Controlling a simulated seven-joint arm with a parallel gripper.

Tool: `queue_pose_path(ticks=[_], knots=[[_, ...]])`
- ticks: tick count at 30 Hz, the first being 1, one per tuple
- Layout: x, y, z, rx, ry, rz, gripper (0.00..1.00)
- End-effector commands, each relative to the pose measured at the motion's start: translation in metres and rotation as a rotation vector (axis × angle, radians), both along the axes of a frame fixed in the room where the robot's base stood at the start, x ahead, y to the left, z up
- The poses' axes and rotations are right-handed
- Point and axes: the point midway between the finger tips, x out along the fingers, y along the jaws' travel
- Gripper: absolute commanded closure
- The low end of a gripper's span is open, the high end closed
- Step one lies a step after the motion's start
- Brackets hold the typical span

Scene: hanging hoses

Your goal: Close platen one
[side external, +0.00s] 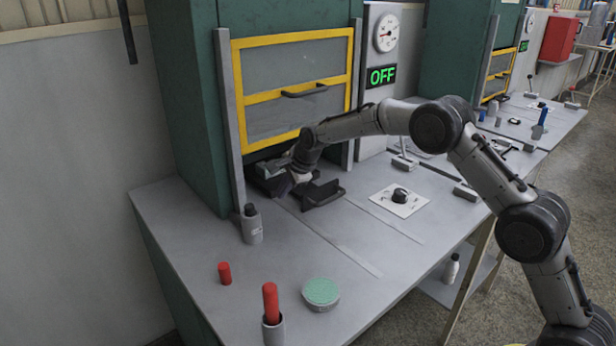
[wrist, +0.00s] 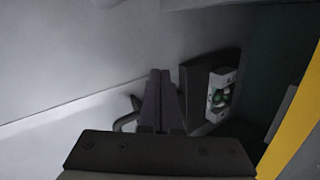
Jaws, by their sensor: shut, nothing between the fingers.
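The near press has a dark green body (side external: 180,100) and a yellow-framed guard (side external: 292,97) with a black handle, raised over a low opening. A dark flat part with a handle (side external: 322,194), perhaps the platen, sticks out of this opening onto the bench. My gripper (side external: 272,180) reaches in at the opening's left, partly hidden by my wrist. In the wrist view my gripper (wrist: 160,78) is shut and empty. Just right of its fingers is a dark block (wrist: 197,85) with a pale, green-marked insert (wrist: 222,97). A dark bent handle (wrist: 128,115) shows behind the fingers; contact is unclear.
A lit OFF sign (side external: 382,76) and gauge (side external: 386,33) are on the press front. A knob panel (side external: 400,198) sits to the right. A grey cup (side external: 251,225), red cylinders (side external: 270,302) and a green-topped disc (side external: 320,292) stand at the bench front.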

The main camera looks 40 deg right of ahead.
Motion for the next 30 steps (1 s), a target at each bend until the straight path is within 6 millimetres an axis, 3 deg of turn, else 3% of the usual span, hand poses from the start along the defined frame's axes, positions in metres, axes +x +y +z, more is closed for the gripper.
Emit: queue_pose_path(ticks=[5, 8, 14, 21, 25, 30], knots=[[-0.003, -0.001, 0.002, 0.273, -0.044, -0.208, 1.0], [-0.004, -0.012, 0.006, 0.412, -0.074, -0.354, 1.0], [-0.013, -0.056, 0.011, 0.648, -0.134, -0.693, 1.0], [-0.037, -0.117, 0.013, 0.829, -0.182, -1.036, 1.0], [-0.046, -0.143, 0.021, 0.846, -0.205, -1.09, 1.0], [-0.037, -0.145, 0.012, 0.845, -0.207, -1.092, 1.0]])
